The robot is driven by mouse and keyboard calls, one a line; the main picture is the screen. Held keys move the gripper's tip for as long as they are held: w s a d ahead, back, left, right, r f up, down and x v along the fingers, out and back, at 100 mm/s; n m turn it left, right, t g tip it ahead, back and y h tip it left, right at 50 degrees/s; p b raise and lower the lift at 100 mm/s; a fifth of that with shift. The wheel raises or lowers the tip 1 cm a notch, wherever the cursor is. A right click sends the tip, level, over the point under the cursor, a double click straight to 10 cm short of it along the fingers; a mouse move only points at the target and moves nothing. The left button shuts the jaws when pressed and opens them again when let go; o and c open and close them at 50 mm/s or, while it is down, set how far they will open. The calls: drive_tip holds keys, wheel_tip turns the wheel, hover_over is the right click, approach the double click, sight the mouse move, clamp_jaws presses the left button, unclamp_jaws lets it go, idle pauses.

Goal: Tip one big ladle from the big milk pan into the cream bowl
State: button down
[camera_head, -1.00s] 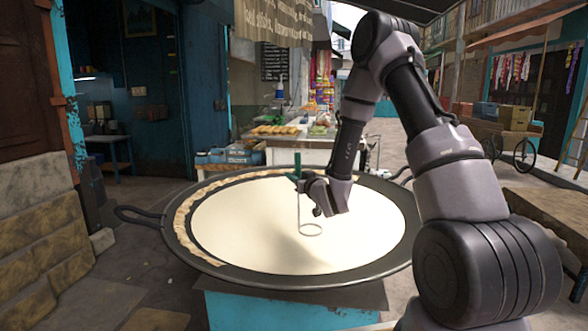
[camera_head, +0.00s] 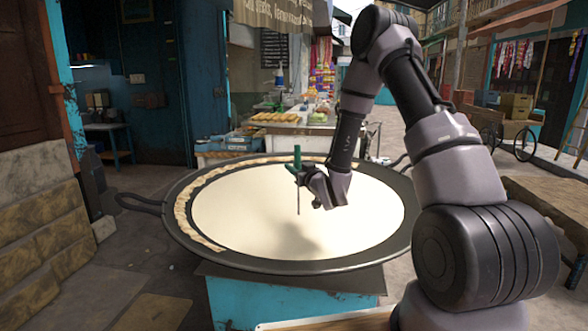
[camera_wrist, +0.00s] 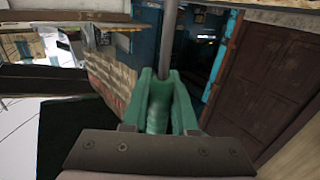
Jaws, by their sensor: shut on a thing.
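The big milk pan (camera_head: 182,236) is a wide black pan full of pale milk (camera_head: 240,205), with a wrinkled cream band along its left rim. My gripper (camera_head: 301,174) is shut on the green handle of the ladle (camera_head: 297,156), above the middle of the milk. The ladle stands upright, its thin grey shaft running down into the milk; its bowl is hidden below the surface. In the wrist view the green handle (camera_wrist: 158,108) sits in my gripper, with the shaft beyond it. I see no cream bowl in any view.
The pan rests on a turquoise stand (camera_head: 285,300). A wooden edge (camera_head: 325,323) shows at the bottom. A food stall (camera_head: 290,140) stands behind the pan, and a wooden table (camera_head: 550,205) is at the right. Open street lies beyond.

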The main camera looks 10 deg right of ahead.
drive_tip(key=shift+r, duration=0.1)
idle(0.3)
wheel_tip(320, 180, up, 10)
idle(1.2)
drive_tip(key=shift+a, duration=0.15)
idle(0.3)
drive_tip(key=shift+s+a+n, duration=0.2)
drive_tip(key=shift+a+n, duration=0.3)
drive_tip(key=shift+a, duration=0.15)
drive_tip(key=shift+s+a+n, duration=0.25)
drive_tip(key=shift+a+n, duration=0.25)
drive_tip(key=shift+a, duration=0.1)
drive_tip(key=shift+s+a+n, duration=0.2)
drive_tip(key=shift+a+n, duration=0.3)
drive_tip(key=shift+a, duration=0.15)
drive_tip(key=shift+w+d+r+m, duration=0.2)
drive_tip(key=shift+d+r+m, duration=0.15)
drive_tip(key=shift+d+m, duration=0.25)
drive_tip(key=shift+w+d+r+m, duration=0.25)
drive_tip(key=shift+d+r+m, duration=0.15)
drive_tip(key=shift+d, duration=0.35)
drive_tip(key=shift+w+d+r+m, duration=0.2)
drive_tip(key=shift+d+r+m, duration=0.1)
drive_tip(key=shift+d+m, duration=0.3)
drive_tip(key=shift+d, duration=0.1)
